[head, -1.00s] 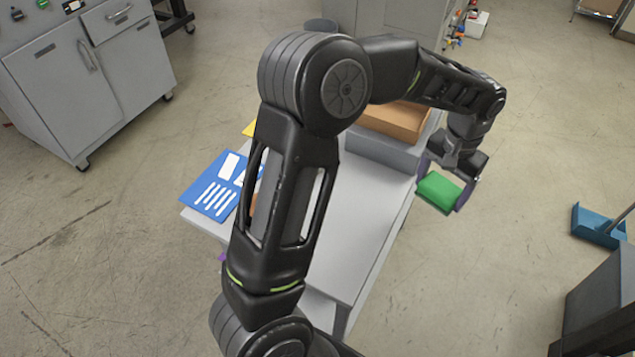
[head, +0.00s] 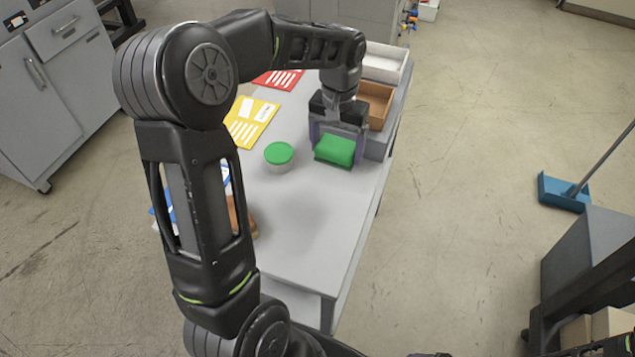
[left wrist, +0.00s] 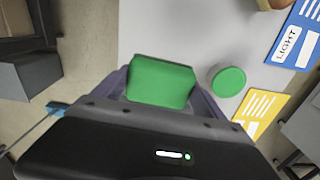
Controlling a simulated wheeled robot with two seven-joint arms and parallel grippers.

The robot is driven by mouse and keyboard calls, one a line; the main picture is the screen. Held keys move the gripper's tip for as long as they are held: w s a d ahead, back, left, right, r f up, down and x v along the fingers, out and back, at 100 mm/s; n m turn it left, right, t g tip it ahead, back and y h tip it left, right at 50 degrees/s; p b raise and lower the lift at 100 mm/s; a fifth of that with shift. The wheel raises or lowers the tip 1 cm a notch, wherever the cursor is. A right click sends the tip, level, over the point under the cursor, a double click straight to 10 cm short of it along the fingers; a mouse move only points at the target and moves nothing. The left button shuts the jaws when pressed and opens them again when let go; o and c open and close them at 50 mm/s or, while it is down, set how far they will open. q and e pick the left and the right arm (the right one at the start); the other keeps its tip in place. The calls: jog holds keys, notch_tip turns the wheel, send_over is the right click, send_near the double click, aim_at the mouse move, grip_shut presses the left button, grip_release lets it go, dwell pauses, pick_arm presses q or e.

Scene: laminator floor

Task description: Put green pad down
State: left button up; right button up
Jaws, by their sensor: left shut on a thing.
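The green pad (head: 335,150) is a soft-edged green block. My left gripper (head: 337,142) is shut on it, with one finger on each side, over the right part of the grey table (head: 300,225). The pad also shows between the fingers in the left wrist view (left wrist: 160,82). I cannot tell whether its underside touches the tabletop. My right gripper is not clearly in view.
A round tub with a green lid (head: 279,155) stands just left of the pad. Yellow (head: 250,120) and red (head: 277,79) cards lie farther back. A brown open box (head: 376,103) stands behind the gripper. The table's front middle is clear.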

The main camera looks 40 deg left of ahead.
aim_at(318, 145)
pick_arm(q)
jog(key=shift+n, duration=0.4)
jog(key=a, duration=0.1)
jog(key=s+a, duration=0.2)
jog(key=shift+s+a+r, duration=0.2)
jog(key=shift+a+r, duration=0.05)
jog(key=shift+r, duration=0.1)
jog(key=shift+f+p, duration=0.4)
jog(key=shift+f, duration=2.75)
jog(key=shift+f+p, duration=0.3)
jog(key=shift+f, duration=1.6)
